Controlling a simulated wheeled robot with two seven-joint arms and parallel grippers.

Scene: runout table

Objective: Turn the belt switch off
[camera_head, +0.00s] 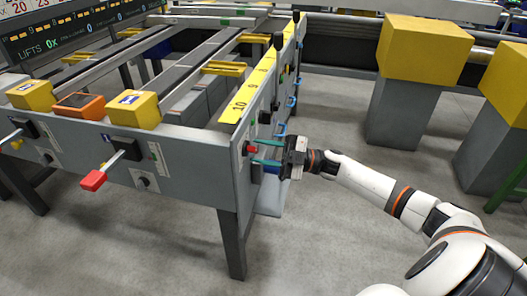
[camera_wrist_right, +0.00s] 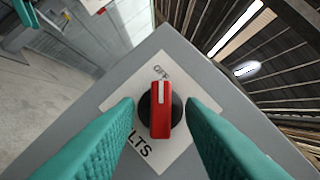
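The belt switch is a red rotary knob (camera_wrist_right: 160,112) on a round black base, on a white plate lettered "OFF" and partly "LTS". Its white line points up toward "OFF". In the head view the red knob (camera_head: 250,149) is on the grey side panel near the table's corner. My right gripper (camera_head: 257,152) reaches it from the right. In the wrist view its two teal fingers (camera_wrist_right: 160,125) stand on either side of the knob, with a gap showing on each side. It looks open. My left gripper is out of view.
A red-handled lever (camera_head: 93,180) sticks out of the table's front panel. A yellow numbered strip (camera_head: 248,98) runs along the top edge, with blue handles (camera_head: 291,102) below it. Yellow-topped grey blocks (camera_head: 412,85) stand at the right. Grey floor lies open in front.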

